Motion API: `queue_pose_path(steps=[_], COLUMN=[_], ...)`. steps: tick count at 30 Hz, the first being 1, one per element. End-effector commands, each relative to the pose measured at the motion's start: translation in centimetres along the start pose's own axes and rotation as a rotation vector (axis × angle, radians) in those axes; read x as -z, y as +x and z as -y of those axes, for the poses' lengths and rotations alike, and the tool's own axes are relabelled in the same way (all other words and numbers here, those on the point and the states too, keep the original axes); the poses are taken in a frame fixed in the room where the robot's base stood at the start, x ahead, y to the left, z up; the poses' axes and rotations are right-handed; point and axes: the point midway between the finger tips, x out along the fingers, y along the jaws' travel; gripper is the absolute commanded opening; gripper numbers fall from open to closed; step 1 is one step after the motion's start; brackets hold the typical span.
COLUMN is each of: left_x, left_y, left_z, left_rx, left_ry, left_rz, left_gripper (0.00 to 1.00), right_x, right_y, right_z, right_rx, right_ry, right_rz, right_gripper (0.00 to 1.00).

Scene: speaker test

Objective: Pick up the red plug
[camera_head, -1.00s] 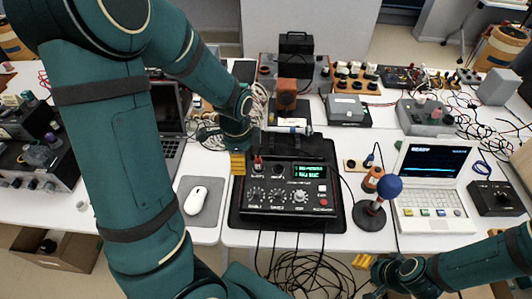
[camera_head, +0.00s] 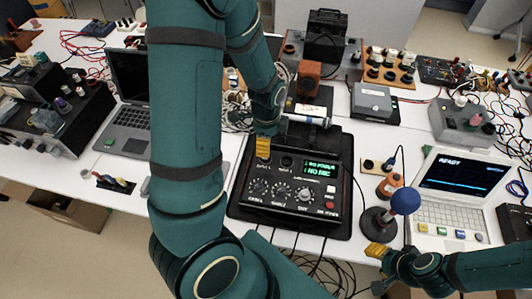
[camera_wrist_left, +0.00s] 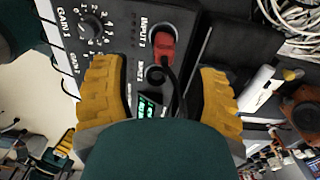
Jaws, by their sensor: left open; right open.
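The red plug (camera_wrist_left: 162,45) sits in the INPUT 1 end of a black mixer box, with a black cable coming from it, in the left wrist view. My left gripper (camera_wrist_left: 160,95) is open, its yellow fingers on either side of the cable, the plug just beyond the tips. In the head view my left gripper (camera_head: 263,147) is over the upper left corner of the black mixer box (camera_head: 330,186) and hides the plug. My right gripper (camera_head: 376,250) is open and empty at the table's front edge, below the blue-topped joystick.
A joystick with a blue ball (camera_head: 405,201) stands right of the mixer, close to my right gripper. A white laptop (camera_head: 450,215) is farther right. A dark laptop (camera_head: 127,120) stands left. A white tube (camera_head: 306,119) lies behind the mixer. Black cables hang over the front edge.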

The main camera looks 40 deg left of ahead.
Motion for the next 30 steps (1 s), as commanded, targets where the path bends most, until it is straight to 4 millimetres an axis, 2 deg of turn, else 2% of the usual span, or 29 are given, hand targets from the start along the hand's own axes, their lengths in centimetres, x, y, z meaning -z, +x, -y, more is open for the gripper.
queue_pose_path(steps=[5, 15, 25, 29, 30], left_x=[-0.1, -0.3, -0.3, -0.3, -0.3], left_y=[1.1, 5.5, 5.9, 5.9, 5.9], left_z=[0.0, 0.4, 0.5, 0.5, 0.5], left_rx=[0.000, -0.001, 0.001, 0.001, 0.001], left_ry=[0.000, 0.000, 0.000, 0.000, 0.000], left_rz=[0.000, 0.000, -0.001, -0.001, 0.000], left_gripper=[0.59, 0.59, 0.62, 0.16, 0.02], right_x=[-0.1, -0.6, -0.7, -0.6, -0.6], right_y=[0.2, 1.3, 1.3, 1.3, 1.3], right_z=[-0.1, -0.5, -0.5, -0.5, -0.5], right_rx=[0.000, 0.001, 0.002, 0.002, 0.001], right_ry=[-0.001, -0.004, -0.004, -0.004, -0.004], right_rz=[0.003, 0.012, 0.013, 0.013, 0.013], right_gripper=[0.47, 0.47, 0.47, 0.47, 0.47])
